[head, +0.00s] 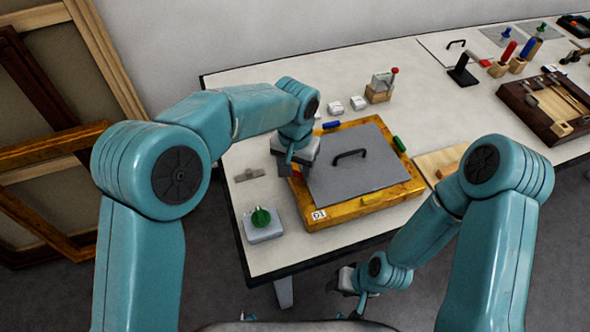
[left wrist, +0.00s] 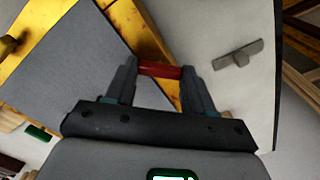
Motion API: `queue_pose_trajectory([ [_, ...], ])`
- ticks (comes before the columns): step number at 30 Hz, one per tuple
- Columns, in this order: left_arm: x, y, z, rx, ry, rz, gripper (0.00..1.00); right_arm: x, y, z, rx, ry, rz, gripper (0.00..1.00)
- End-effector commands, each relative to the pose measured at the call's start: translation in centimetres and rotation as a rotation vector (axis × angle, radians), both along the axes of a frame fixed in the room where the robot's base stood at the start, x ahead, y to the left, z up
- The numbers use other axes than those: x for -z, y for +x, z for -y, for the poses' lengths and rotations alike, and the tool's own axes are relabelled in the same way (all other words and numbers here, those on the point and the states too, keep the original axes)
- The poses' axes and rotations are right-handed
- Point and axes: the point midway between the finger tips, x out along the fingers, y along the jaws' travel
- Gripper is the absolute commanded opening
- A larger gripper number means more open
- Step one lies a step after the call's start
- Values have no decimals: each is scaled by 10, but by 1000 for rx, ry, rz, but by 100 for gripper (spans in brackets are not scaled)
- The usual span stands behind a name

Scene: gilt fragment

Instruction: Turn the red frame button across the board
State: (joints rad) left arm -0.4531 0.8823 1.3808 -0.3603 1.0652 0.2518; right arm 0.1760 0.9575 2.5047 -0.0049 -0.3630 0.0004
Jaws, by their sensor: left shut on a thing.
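The gilt frame (head: 405,190) lies flat on the table with a grey board (head: 345,190) in it; the board has a black handle (head: 350,154). The red button (left wrist: 160,71) shows in the left wrist view, between the fingertips of my left gripper (left wrist: 158,72), which is shut on it. It lies by the board's edge and the gilt strip; its exact overlap is hard to tell. In the head view my left gripper (head: 290,168) is at the frame's left side and hides the red button. My right gripper (head: 343,280) hangs low before the table, its jaws unclear.
Blue (head: 331,125), green (head: 399,143) and yellow (head: 371,198) buttons sit around the frame. A green knob on a grey box (head: 262,222) stands front left, and a flat grey piece (head: 249,175) lies left. A wooden board (head: 440,160) lies right.

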Motion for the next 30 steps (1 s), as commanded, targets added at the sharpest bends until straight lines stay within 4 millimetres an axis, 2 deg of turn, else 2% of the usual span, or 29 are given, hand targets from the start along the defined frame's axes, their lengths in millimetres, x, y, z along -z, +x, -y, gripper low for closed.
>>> queue_pose_trajectory([
  [15, 3, 0, 0, -467, 0, -2, 23, 21, 0, 0, 0, 0, 0, 43],
  [30, 2, -1, 0, -711, 1, -3, 23, 28, 0, 0, 0, 0, 0, 43],
])
